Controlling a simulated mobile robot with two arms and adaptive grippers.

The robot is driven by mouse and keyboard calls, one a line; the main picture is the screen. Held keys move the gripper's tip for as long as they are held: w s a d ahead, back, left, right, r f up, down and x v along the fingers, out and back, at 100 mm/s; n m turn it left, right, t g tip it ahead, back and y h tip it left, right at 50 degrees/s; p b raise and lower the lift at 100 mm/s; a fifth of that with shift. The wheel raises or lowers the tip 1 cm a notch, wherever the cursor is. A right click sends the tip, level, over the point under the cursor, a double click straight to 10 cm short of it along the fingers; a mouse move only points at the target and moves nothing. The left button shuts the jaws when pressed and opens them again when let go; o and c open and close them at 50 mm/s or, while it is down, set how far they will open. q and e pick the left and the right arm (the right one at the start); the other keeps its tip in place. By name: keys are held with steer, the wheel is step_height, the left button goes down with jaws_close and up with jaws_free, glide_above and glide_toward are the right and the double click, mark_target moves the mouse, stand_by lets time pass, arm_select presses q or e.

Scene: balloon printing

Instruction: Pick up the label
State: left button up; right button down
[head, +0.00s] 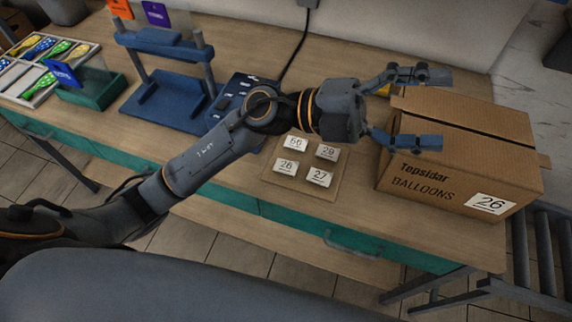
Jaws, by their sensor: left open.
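Several small white labels lie on a brown board (270,178) on the table. The front left label (286,167) reads 26, the front right one (318,177) 27, the back right one (327,152) 29, and the back left one (296,142) seems to read 56. My left gripper (430,108) is open, with its two fingers spread over the cardboard box, to the right of the labels. No label shows between its fingers. My right gripper is not in view.
A cardboard box (440,165) marked "Topsidar BALLOONS" carries a 26 label (491,203) at the table's right end. A blue press-like stand (165,100), a dark keypad device (236,95), a green holder (95,90) and a tray of balloons (40,60) stand to the left.

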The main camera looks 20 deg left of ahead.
arm_select(q)
step_height(320, 180, down, 8)
steer(key=s+m+g+y, duration=0.2)
steer(key=m+g+y, duration=0.2)
steer(key=y, duration=0.2)
steer(key=n+t+y+p, duration=0.2)
steer(key=t+y, duration=0.2)
steer(key=y, duration=1.2)
glide_above(286, 166)
steer(key=f, duration=1.7)
steer(key=shift+a+f, duration=0.25)
steer(key=shift+a, duration=0.05)
steer(key=f, duration=0.1)
steer(key=f+p, duration=0.1)
steer(key=f, duration=0.3)
steer(key=shift+d+f+p, duration=0.2)
steer(key=shift+d+p, duration=0.05)
steer(key=shift+p, duration=0.15)
steer(key=shift+f+b, duration=0.3)
steer(key=shift+b, duration=0.05)
